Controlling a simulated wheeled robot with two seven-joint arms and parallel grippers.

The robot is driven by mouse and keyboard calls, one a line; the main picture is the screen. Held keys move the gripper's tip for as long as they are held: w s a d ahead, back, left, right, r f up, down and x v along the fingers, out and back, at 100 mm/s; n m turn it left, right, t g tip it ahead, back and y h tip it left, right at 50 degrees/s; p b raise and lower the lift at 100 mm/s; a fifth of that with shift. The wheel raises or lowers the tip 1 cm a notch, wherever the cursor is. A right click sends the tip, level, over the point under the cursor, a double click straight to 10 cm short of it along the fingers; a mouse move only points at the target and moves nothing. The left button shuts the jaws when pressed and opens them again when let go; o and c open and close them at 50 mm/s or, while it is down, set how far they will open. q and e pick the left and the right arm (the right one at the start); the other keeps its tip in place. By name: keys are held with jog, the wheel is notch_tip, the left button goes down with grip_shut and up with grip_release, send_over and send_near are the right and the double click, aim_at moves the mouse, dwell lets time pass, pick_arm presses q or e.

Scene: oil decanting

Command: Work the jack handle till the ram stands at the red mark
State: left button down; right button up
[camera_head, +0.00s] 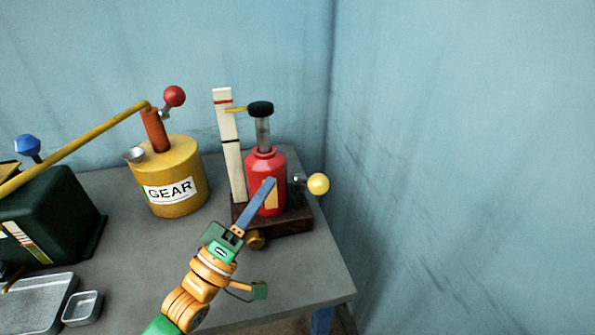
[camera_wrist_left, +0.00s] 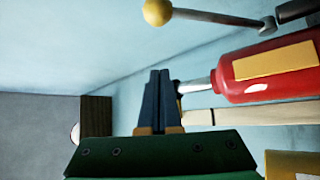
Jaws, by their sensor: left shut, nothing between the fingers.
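The red bottle jack (camera_head: 280,165) stands on a dark wooden base (camera_head: 294,222). Its grey ram (camera_head: 263,133) is raised under a black cap (camera_head: 260,108). A yellow pointer (camera_head: 236,109) reaches the cream post (camera_head: 230,160), slightly below the red mark (camera_head: 222,101). The jack handle ends in a yellow ball (camera_head: 318,183) on the right; its rod (camera_wrist_left: 215,17) shows in the left wrist view. My left gripper (camera_head: 268,183) is shut and empty, its blue fingers overlapping the jack's front; contact is unclear. My right gripper is out of view.
A brass knob (camera_head: 256,240) sits at the base's front. A yellow GEAR can (camera_head: 180,185) with a red-ball crank stands left. A dark green box (camera_head: 55,215) and metal trays (camera_head: 40,300) are farther left. Walls close the back and right.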

pick_arm(q)
jog(key=w+d+p, duration=0.2)
jog(key=w+d, duration=0.1)
jog(key=d, duration=0.2)
jog(key=shift+d+r, duration=0.2)
jog(key=shift+d, duration=0.2)
jog(key=shift+f, duration=0.1)
jog(key=s+d+f+m+h+b, duration=0.1)
jog(key=s+f+m+h+b, duration=0.2)
jog(key=f+b, duration=0.5)
jog(key=shift+s+f+m+b, duration=0.35)
jog(key=shift+m+b, duration=0.35)
jog(key=shift+b, duration=0.55)
jog(key=shift+r, duration=0.15)
